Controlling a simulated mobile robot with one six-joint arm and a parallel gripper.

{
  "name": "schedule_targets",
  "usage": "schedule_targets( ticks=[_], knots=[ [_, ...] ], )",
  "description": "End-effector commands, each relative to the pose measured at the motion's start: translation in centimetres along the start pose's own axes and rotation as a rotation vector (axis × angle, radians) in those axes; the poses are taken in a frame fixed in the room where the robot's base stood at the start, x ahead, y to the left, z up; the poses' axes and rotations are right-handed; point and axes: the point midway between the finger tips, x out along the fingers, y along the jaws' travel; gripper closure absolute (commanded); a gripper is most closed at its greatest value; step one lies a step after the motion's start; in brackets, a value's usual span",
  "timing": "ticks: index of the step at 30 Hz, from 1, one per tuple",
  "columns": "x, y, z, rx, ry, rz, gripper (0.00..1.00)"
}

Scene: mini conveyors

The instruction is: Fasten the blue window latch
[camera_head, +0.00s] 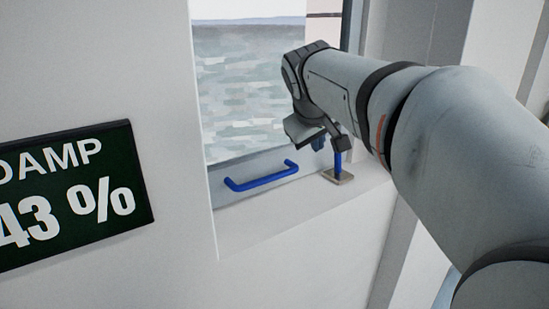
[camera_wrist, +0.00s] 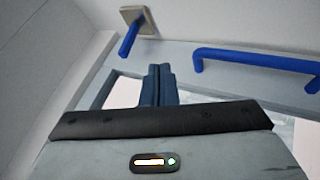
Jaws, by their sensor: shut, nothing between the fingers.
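The blue window latch (camera_head: 338,166) is a short blue lever on a small beige plate on the white sill, at the right end of the window's lower edge. In the wrist view the latch (camera_wrist: 129,39) is at the top, its lever pointing down and left from the plate. My gripper (camera_head: 319,144) is shut and empty, just above and left of the latch in the head view. In the wrist view its fingertips (camera_wrist: 160,70) are together, below and right of the lever, apparently apart from it. My wrist hides part of the window frame.
A blue bar handle (camera_head: 262,177) is fixed to the window's lower frame, left of the latch; it also shows in the wrist view (camera_wrist: 255,60). A dark "DAMP 43 %" sign (camera_head: 75,195) is on the left wall. The sill front is clear.

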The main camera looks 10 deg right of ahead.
Motion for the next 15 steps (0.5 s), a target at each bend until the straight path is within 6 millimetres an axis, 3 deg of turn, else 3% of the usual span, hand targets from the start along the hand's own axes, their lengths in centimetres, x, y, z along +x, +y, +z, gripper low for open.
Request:
schedule_targets(
  ticks=[7,15],
  knots=[
    [2.4,0.7,-0.6,-0.007,0.002,0.014,1.0],
    [8.2,0.7,-0.6,-0.007,0.0,0.012,1.0]
  ],
)
